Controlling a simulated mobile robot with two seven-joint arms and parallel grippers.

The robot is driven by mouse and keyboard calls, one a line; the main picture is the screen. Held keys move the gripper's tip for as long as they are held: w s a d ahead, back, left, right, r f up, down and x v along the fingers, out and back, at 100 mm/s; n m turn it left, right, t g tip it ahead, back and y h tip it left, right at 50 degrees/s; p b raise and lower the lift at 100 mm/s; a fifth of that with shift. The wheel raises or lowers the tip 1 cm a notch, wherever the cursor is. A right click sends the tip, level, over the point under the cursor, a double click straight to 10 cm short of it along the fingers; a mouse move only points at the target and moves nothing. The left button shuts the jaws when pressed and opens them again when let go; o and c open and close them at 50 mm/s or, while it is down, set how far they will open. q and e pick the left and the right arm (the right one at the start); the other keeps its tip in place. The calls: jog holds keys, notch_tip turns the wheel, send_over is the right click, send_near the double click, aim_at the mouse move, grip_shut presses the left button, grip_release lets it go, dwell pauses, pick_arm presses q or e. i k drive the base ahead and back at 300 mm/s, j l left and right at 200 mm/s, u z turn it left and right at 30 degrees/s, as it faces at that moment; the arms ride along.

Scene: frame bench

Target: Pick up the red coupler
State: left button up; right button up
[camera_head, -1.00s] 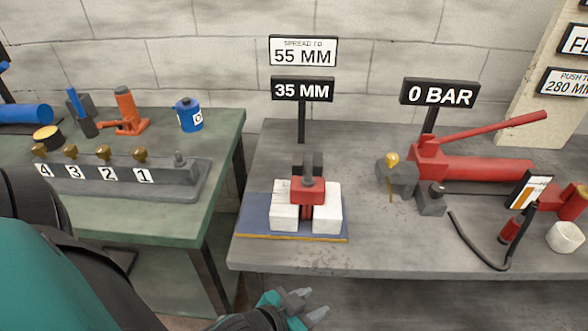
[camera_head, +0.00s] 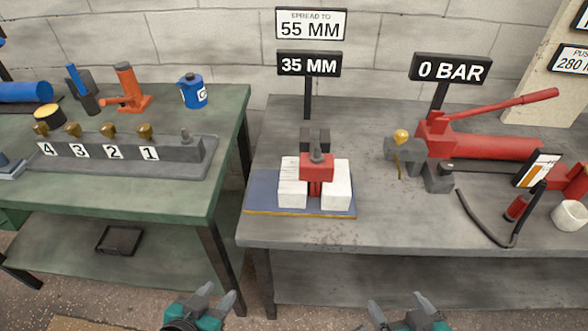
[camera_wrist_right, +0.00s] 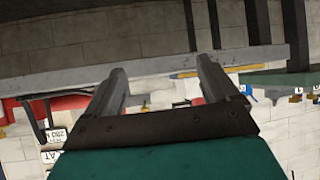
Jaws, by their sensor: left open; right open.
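The red coupler (camera_head: 517,207) is a small red cylinder at the end of a black hose (camera_head: 480,222), on the right part of the grey bench. It sits beside a white cup. My right gripper (camera_head: 398,303) is open and empty, in front of the bench's front edge, left of and nearer than the coupler. Its two spread fingers also show in the right wrist view (camera_wrist_right: 162,68), with nothing between them. My left gripper (camera_head: 217,295) is open and empty, low in front of the gap between the benches. I cannot pick out the coupler surely in the right wrist view.
The grey bench (camera_head: 330,236) bears a red hand pump (camera_head: 490,146), a white cup (camera_head: 570,215), a tilted card (camera_head: 537,171) and a spreader with white blocks (camera_head: 316,170). A green bench (camera_head: 130,196) stands left. The grey bench's front middle is clear.

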aim_at(516, 208)
jog(key=l+u, duration=0.15)
jog(key=l, duration=0.3)
jog(key=k+l+u, duration=0.2)
jog(key=l, duration=0.25)
jog(key=l+u, duration=0.15)
jog(key=l, duration=0.3)
jog(key=k+l+u, duration=0.15)
jog(key=l, duration=0.25)
jog(key=k+l+u, duration=0.2)
jog(key=l, duration=0.2)
